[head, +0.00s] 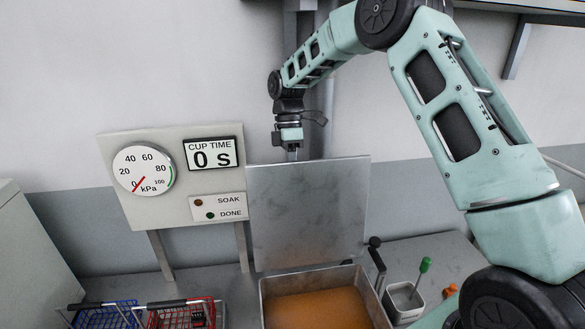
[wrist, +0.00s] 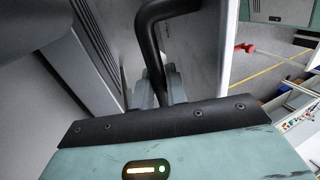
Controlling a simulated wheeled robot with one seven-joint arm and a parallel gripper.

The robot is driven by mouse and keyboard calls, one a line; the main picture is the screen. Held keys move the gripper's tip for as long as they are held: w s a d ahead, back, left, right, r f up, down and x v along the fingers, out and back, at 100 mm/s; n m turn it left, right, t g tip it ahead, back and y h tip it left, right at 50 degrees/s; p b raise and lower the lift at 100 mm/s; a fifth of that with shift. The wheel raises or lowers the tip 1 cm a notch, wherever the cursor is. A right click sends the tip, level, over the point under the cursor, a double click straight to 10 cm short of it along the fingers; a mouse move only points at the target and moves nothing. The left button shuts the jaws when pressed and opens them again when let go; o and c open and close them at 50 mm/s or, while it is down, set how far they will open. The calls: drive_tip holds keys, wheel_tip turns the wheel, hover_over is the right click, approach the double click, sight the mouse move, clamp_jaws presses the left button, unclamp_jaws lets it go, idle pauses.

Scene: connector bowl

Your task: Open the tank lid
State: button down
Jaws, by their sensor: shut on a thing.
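The tank lid (head: 310,212) is a flat grey metal plate standing nearly upright at the back of the tank (head: 378,312). The tank is open at the top and holds an orange-brown liquid. My gripper (head: 292,154) is at the lid's top edge, and its fingertips are hidden behind the plate in the head view. In the wrist view, a bent black handle (wrist: 152,42) runs down between the fingers of my gripper (wrist: 158,92), which is shut on it. The grip itself is partly hidden by the gripper body.
A panel (head: 130,150) with a kPa gauge and a CUP TIME display reading 0 s stands left of the lid. A blue basket (head: 103,316) and a red basket (head: 180,315) are at lower left. A grey cup (head: 404,300) with a green-handled tool stands right of the tank, near a black lever (head: 377,262).

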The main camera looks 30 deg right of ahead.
drive_tip(key=shift+w+d, duration=0.2)
drive_tip(key=shift+w, duration=0.15)
drive_tip(key=c, duration=1.6)
unclamp_jaws()
drive_tip(key=shift+c, duration=0.2)
drive_tip(key=shift+o, duration=1.2)
drive_tip(key=shift+w+f, duration=0.2)
drive_tip(key=shift+w, duration=0.1)
drive_tip(key=shift+s+r, duration=0.1)
drive_tip(key=shift+s, duration=0.05)
drive_tip(key=shift+r, duration=0.1)
wheel_tip(320, 180, up, 10)
drive_tip(key=b, duration=0.4)
drive_tip(key=shift+s+b, duration=0.1)
drive_tip(key=shift+b, duration=0.2)
